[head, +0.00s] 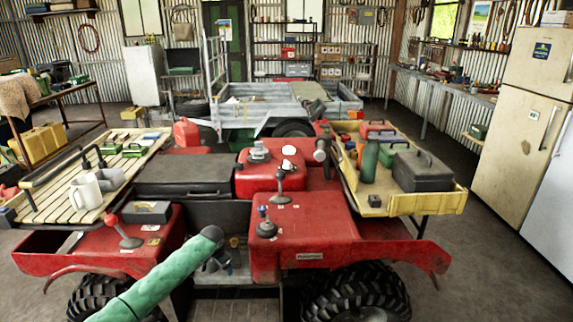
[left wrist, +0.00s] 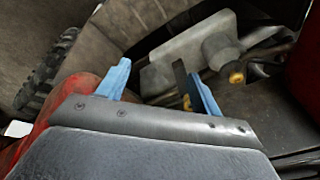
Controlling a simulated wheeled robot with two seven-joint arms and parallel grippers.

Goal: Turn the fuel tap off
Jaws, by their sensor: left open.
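In the left wrist view my left gripper (left wrist: 157,72) has its two blue fingers spread apart. A thin dark upright piece (left wrist: 180,78) with some yellow at its foot stands at the inner side of the right finger; I cannot tell if they touch. Just beyond is a grey rounded fitting with a yellow-tipped stub (left wrist: 236,76). I cannot tell which of these is the fuel tap. In the head view my left gripper (head: 219,263) is small and partly hidden, low in the dark gap in the red quad's (head: 310,228) near side. My right gripper is not in view.
Red bodywork with levers (head: 267,226) flanks the gap on the right, and another lever (head: 125,238) stands on the left fender. A slatted rack (head: 60,197) holds mugs; a yellow tray (head: 428,203) holds boxes. Open floor lies right of the quad.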

